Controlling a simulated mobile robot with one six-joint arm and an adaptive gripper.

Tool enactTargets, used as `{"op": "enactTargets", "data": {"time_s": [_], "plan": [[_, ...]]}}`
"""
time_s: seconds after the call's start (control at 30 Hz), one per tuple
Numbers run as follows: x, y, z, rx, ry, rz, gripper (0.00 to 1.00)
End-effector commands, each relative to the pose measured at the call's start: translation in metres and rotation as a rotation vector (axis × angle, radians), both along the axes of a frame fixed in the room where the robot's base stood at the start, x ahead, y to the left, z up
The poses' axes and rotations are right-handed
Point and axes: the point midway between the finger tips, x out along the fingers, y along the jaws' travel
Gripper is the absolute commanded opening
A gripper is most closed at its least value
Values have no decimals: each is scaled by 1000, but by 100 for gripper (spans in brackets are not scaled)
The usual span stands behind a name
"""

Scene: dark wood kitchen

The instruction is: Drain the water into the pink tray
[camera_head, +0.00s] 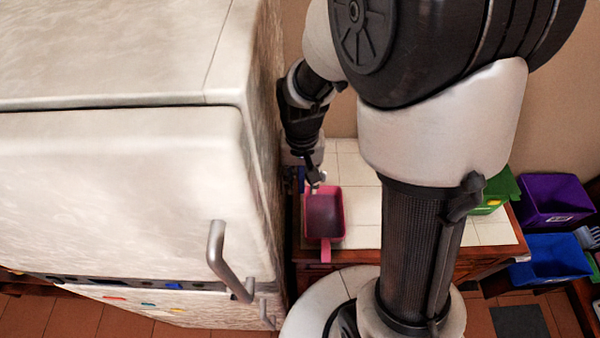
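The pink tray (325,241) sits on the white tiled counter, close to the side of the fridge. It looks like a small pink box with a darker inside and a tab at its near end. My gripper (315,184) points down at the tray's far edge. It overlaps the far rim in this view, and I cannot tell whether it touches or grips it. The fingers are too small and dark to show whether they are open or shut. No water can be made out clearly in the tray.
A large white fridge (120,180) with a metal handle (222,262) fills the left. The tiled counter (357,190) is partly hidden by my arm. A green bin (497,190) stands at its right end. Purple (556,196) and blue (552,262) bins stand farther right.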

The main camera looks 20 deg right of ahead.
Motion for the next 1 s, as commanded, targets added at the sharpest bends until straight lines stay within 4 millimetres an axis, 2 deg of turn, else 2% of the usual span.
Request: {"op": "enactTargets", "data": {"time_s": [0.23, 0.73, 1.0], "plan": [[0, 0, -1, 0, 0, 0, 33], [0, 0, 0, 0, 0, 0, 0], [0, 0, 0, 0, 0, 0, 0]]}}
